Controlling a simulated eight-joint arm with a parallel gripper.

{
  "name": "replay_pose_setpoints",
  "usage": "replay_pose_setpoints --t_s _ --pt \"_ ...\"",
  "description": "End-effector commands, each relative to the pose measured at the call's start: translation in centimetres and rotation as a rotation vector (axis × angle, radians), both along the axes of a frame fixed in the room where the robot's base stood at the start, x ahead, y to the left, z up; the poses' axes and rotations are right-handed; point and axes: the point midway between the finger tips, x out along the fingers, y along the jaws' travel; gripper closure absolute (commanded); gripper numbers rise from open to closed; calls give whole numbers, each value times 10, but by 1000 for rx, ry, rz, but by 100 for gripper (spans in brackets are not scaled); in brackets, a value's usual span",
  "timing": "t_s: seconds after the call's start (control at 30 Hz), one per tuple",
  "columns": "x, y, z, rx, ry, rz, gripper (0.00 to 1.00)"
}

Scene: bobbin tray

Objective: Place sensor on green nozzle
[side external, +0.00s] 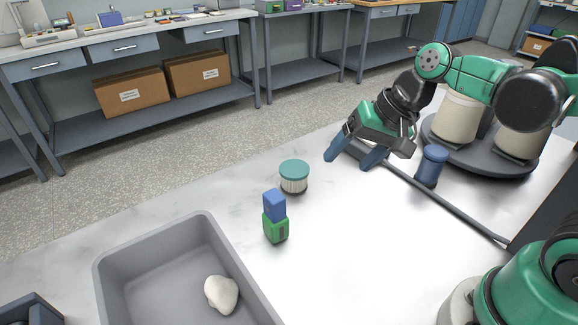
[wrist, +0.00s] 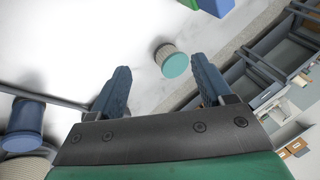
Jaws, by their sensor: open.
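A small blue block (side external: 275,204), which I take as the sensor, stands upright on a green block (side external: 277,229), which I take as the green nozzle. They look touching and roughly lined up, on the white table right of the grey tray. In the wrist view, parts of the blue block (wrist: 214,6) and the green block (wrist: 188,3) show, cut off by the top edge. My gripper (side external: 354,156) is open and empty, above the table, back and to the right of the blocks. Its two blue fingers (wrist: 160,72) are wide apart in the wrist view.
A ribbed white jar with a teal lid (side external: 294,175) stands behind the blocks. A dark blue spool (side external: 430,166) stands right of my gripper. A grey tray (side external: 185,226) holds a white lump (side external: 221,294). The table right of the blocks is clear.

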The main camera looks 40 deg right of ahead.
Motion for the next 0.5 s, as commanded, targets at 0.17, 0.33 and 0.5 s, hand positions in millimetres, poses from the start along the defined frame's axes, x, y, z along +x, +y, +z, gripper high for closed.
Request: replay_pose_setpoints --t_s 0.17,0.33,0.5 --pt "-14 -14 3 -325 -191 258 27" --pt "-17 -20 6 -466 -261 369 27" --pt "-17 -21 6 -482 -268 382 27"
